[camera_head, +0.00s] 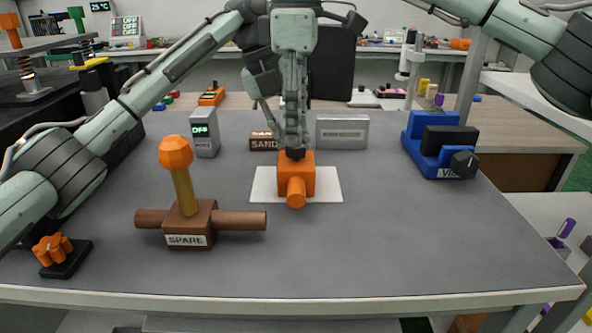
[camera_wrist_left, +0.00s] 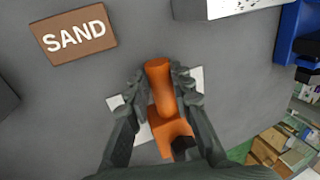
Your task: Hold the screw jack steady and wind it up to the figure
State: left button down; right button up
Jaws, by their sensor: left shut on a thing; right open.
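The orange screw jack (camera_head: 309,178) stands on a white plate (camera_head: 330,184) mid-table, with a round orange bar facing me and a black piece on top. My right gripper (camera_head: 294,145) points straight down over that black piece, open; its fingertips are at or just above it. My left gripper (camera_wrist_left: 160,78) is shut on an orange cylinder of the jack (camera_wrist_left: 160,88), a finger on each side; in the head view it is mostly hidden behind the right one. A grey display (camera_head: 204,138) behind shows small green figures that I cannot read surely.
A brown SPARE fixture (camera_head: 188,225) with an orange knob stands front left, near an orange star knob (camera_head: 53,248). A SAND block (camera_head: 262,141) and silver box (camera_head: 342,132) stand behind the jack. A blue vise (camera_head: 425,150) is right. The front right table is clear.

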aim_at(297, 148)
jog(key=shift+f, duration=2.45)
jog(key=shift+c, duration=0.6)
